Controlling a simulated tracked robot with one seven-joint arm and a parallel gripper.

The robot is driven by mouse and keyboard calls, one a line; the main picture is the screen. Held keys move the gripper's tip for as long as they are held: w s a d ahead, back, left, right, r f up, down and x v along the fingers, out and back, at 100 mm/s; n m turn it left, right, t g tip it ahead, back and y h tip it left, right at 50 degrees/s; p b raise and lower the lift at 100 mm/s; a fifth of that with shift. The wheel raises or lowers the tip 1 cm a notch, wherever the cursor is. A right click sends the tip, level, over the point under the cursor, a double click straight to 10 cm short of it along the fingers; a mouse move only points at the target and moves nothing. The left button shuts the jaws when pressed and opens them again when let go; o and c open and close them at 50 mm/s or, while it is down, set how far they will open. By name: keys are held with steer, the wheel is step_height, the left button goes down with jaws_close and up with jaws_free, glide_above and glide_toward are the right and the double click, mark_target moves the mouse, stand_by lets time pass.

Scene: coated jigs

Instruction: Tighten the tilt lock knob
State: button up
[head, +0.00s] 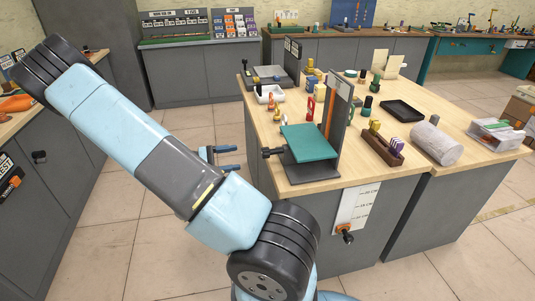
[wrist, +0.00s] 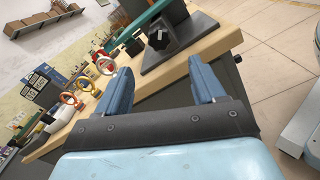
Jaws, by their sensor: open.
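A jig with a teal plate (head: 308,142) stands on a dark base at the near left of the wooden bench. A dark knob (head: 267,153) sticks out from the plate's left side; I take it for the tilt lock knob. In the wrist view the black knob (wrist: 158,38) has a pale mark and lies just beyond my fingertips, roughly between them. My gripper (head: 222,156) has blue fingers and is open and empty, left of the knob in the head view. In the wrist view the gripper (wrist: 160,68) is apart from the knob.
An upright dark panel with an orange strip (head: 329,113) rises behind the plate. Another dark knob (head: 346,236) sits on the bench front below a white scale (head: 355,207). A black tray (head: 402,111) and a grey cylinder (head: 436,144) stand to the right. Floor left of the bench is clear.

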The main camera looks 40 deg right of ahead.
mark_target(268, 153)
steer(key=s+d+n, duration=0.2)
steer(key=d, duration=0.2)
steer(key=s+d+n, duration=0.1)
steer(key=s+d, duration=0.1)
steer(key=d, duration=0.1)
steer(key=s+d+n, duration=0.2)
steer(key=s+d, duration=0.1)
steer(key=d, duration=0.1)
steer(key=shift+d+r+n, duration=0.1)
steer(key=shift+d+n, duration=0.2)
steer(key=shift+d, duration=0.05)
stand_by(0.4)
steer(key=shift+a, duration=0.1)
steer(key=c, duration=1.1)
